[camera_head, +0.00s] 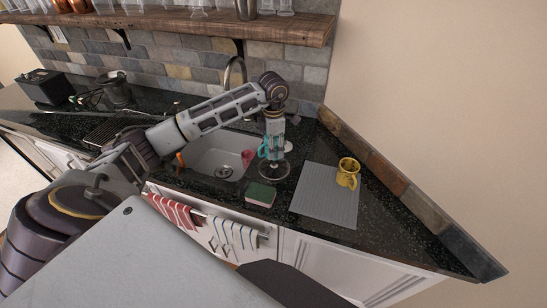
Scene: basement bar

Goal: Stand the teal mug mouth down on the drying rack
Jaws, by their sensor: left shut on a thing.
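The teal mug (264,150) is at the right end of the sink. My left gripper (272,140) reaches down from above and is shut on it. The gripper covers part of the mug, so I cannot tell which way its mouth points. A grey ribbed rack or mat (315,205) lies flat on the dark counter to the right of the mug. A yellow mug (347,173) stands near its right edge. My right gripper is out of view.
A round, shiny object (272,170) sits just below the held mug. A green sponge (261,194) lies at the counter's front. The sink (208,156) holds a reddish item (247,157). A tap (236,72) stands behind. The ribbed rack's left part is bare.

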